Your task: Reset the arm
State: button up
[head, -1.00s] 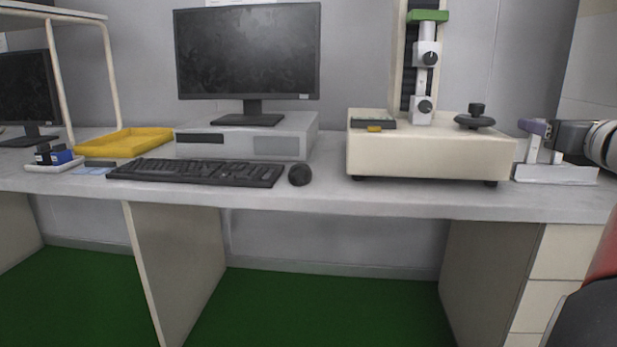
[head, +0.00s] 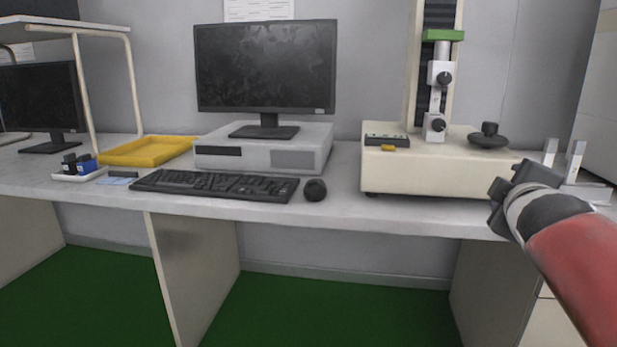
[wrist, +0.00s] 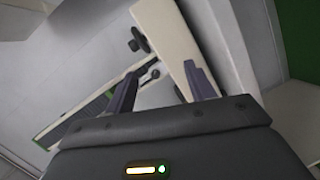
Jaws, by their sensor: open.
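My arm reaches in from the right edge of the head view, over the front of the bench. My gripper (head: 527,182) is in front of the right end of the cream test machine (head: 440,165) and left of the white holder with two uprights (head: 590,190). In the wrist view my gripper (wrist: 163,85) has its two purple-grey fingers spread apart with nothing between them. The test machine also shows beyond the fingers in the wrist view (wrist: 178,40), tilted.
On the bench (head: 345,205) stand a monitor (head: 265,68) on a grey case (head: 312,152), a keyboard (head: 215,184), a mouse (head: 315,190), a yellow tray (head: 150,151) and a small white tray (head: 82,176) of bottles. Green floor (head: 330,312) shows below.

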jog(key=s+a+f+m+g+y+p, duration=0.1)
jog(key=s+a+f+m+g+y, duration=0.2)
jog(key=s+a+f, duration=0.5)
jog(key=s+a+f+m+g+y+p, duration=0.1)
jog(key=s+a+f+m+g+y, duration=0.3)
jog(key=s+a+f, duration=0.5)
jog(key=a+f+m+g, duration=0.1)
jog(key=a+f+m, duration=0.1)
jog(key=a+f, duration=0.1)
jog(key=shift+a+g, duration=0.4)
jog(key=shift+a, duration=0.35)
jog(key=shift+c, duration=0.2)
